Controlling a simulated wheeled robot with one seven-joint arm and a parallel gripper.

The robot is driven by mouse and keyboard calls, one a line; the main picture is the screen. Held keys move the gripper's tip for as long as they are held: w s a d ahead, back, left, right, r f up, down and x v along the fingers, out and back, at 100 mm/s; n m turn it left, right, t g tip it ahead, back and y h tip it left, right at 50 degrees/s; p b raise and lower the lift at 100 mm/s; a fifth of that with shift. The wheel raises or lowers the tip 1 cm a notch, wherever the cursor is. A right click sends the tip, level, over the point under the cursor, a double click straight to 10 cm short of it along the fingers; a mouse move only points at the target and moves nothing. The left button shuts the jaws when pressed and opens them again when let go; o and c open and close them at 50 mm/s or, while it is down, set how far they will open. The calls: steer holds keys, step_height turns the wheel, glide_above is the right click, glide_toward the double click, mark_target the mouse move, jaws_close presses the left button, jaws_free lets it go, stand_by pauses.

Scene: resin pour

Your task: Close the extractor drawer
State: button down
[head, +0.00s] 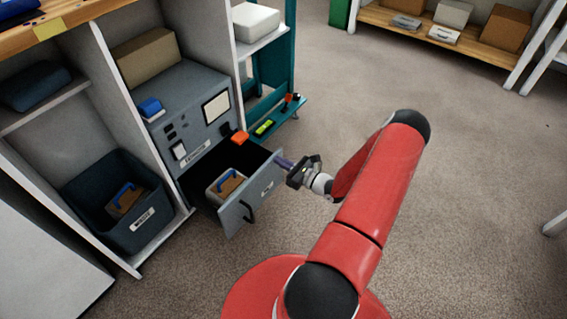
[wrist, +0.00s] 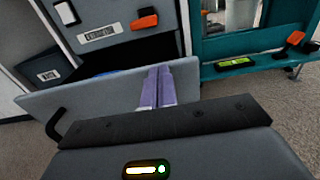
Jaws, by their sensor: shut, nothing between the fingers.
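The extractor drawer (head: 249,204) is pulled out of the grey extractor cabinet (head: 187,110). Its grey front has a dark handle (head: 247,211) and a small label. Inside it lies a filter-like block with a blue handle (head: 227,184). In the wrist view the drawer front (wrist: 100,103) spans the left and middle, with its handle (wrist: 55,124) at the left. My gripper (head: 284,163) is at the right end of the drawer front, near its top edge. In the wrist view its purple fingers (wrist: 157,88) are together and empty, overlapping the front; I cannot tell whether they touch it.
An orange lever (head: 240,137) sits on the cabinet's front corner, above the drawer. A dark bin (head: 133,222) stands in the shelf to the left. A teal shelf (head: 275,121) with small items is behind. Carpet floor is clear to the right.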

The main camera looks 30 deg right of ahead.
steer(key=b+x, duration=0.3)
steer(key=x, duration=1.7)
steer(key=shift+r, duration=0.15)
steer(key=shift+d, duration=0.1)
